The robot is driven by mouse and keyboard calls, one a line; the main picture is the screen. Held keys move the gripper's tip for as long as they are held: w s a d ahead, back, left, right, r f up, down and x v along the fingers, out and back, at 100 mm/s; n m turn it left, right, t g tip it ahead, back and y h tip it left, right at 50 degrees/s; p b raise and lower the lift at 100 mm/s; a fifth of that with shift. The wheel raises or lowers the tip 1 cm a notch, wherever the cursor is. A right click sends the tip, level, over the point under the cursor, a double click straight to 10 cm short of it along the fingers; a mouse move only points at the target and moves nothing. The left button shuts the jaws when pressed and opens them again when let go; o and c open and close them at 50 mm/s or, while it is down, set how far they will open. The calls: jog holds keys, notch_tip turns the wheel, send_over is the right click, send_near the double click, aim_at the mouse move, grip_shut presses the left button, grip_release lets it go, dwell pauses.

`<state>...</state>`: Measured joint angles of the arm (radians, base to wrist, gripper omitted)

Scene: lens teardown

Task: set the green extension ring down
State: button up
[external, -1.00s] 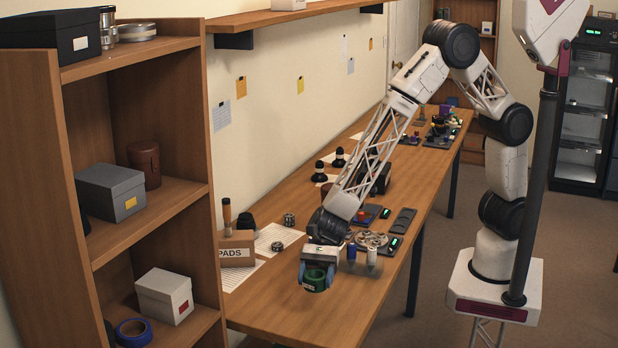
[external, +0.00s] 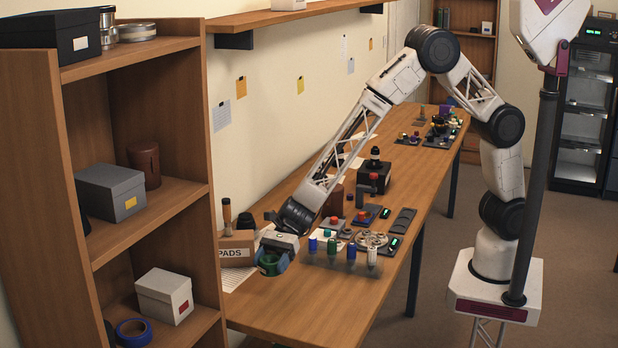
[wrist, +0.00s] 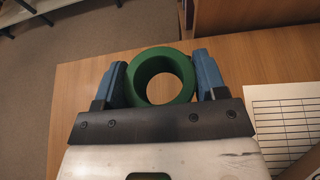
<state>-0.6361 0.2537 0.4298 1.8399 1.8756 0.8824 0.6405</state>
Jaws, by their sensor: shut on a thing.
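The green extension ring (wrist: 186,72) is a short, thick-walled dark green tube, seen along its bore in the wrist view. My gripper (wrist: 161,80) is shut on it, with a blue finger pressed against each side. In the external view the ring (external: 268,265) is partly covered by my gripper (external: 272,258), close over the near left part of the wooden bench (external: 320,308). I cannot tell whether the ring touches the bench top. Bare wood shows through the ring's opening.
A box marked PADS (external: 236,252) stands just left of my gripper, beside a printed sheet (wrist: 285,112). To the right is a rack of several coloured-capped bottles (external: 350,258). The bench front is clear. A wooden shelf unit (external: 120,200) stands at the left.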

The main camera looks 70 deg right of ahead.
jog(key=shift+f, duration=0.1)
send_over(272, 302)
jog(key=shift+d+f, duration=0.1)
jog(key=shift+f, duration=2.9)
jog(key=shift+f, duration=1.9)
jog(key=shift+f, duration=0.1)
jog(key=o, duration=1)
